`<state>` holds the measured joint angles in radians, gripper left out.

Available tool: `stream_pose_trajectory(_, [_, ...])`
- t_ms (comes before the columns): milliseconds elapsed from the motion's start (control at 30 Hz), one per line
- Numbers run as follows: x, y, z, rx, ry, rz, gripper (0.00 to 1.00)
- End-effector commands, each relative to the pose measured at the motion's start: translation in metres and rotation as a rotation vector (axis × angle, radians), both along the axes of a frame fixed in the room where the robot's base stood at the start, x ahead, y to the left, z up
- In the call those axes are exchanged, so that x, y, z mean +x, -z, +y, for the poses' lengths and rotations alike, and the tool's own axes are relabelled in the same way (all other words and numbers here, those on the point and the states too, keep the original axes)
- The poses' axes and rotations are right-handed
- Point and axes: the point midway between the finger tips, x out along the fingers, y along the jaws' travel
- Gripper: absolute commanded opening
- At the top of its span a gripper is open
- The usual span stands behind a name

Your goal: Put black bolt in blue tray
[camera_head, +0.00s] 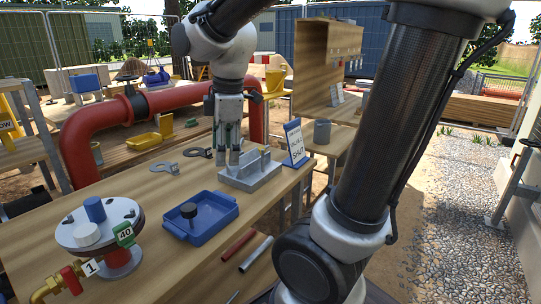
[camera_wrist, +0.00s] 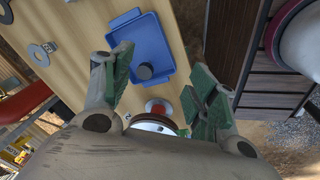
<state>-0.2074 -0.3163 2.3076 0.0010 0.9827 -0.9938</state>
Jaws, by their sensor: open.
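The black bolt (camera_head: 188,210) is inside the blue tray (camera_head: 228,221), with its dark round head upward. The tray lies on the wooden table (camera_head: 120,196). In the wrist view the black bolt (camera_wrist: 145,71) shows near one end of the blue tray (camera_wrist: 142,36). My gripper (camera_head: 228,158) points down over the left part of a grey metal block (camera_head: 252,176), behind the tray. In the wrist view my gripper's (camera_wrist: 160,80) green-padded fingers are spread apart, with nothing seen held between them. I cannot tell whether the fingertips touch the block.
A round flange (camera_head: 100,228) with blue and white caps stands at the table's front left. A blue-and-white sign (camera_head: 295,143) stands right of the block. Flat grey ring-ended pieces (camera_head: 165,167) lie behind. A red pipe (camera_head: 85,140) runs beyond the table.

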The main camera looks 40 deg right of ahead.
Motion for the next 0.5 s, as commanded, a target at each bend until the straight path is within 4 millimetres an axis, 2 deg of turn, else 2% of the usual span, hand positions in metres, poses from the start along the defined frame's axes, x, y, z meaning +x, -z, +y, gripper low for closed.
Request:
stream_pose_trajectory(33, [-0.022,-0.007,-0.017,0.038,0.2,-0.038,0.58])
stream_pose_trajectory(100, [-0.049,-0.011,-0.034,0.098,0.475,-0.076,0.58])
stream_pose_trajectory(233, [-0.088,-0.01,-0.054,0.203,0.879,-0.131,0.58])
stream_pose_trajectory(333, [-0.105,-0.008,-0.061,0.26,1.066,-0.154,0.58])
stream_pose_trajectory(500, [-0.114,-0.005,-0.065,0.293,1.172,-0.164,0.58])
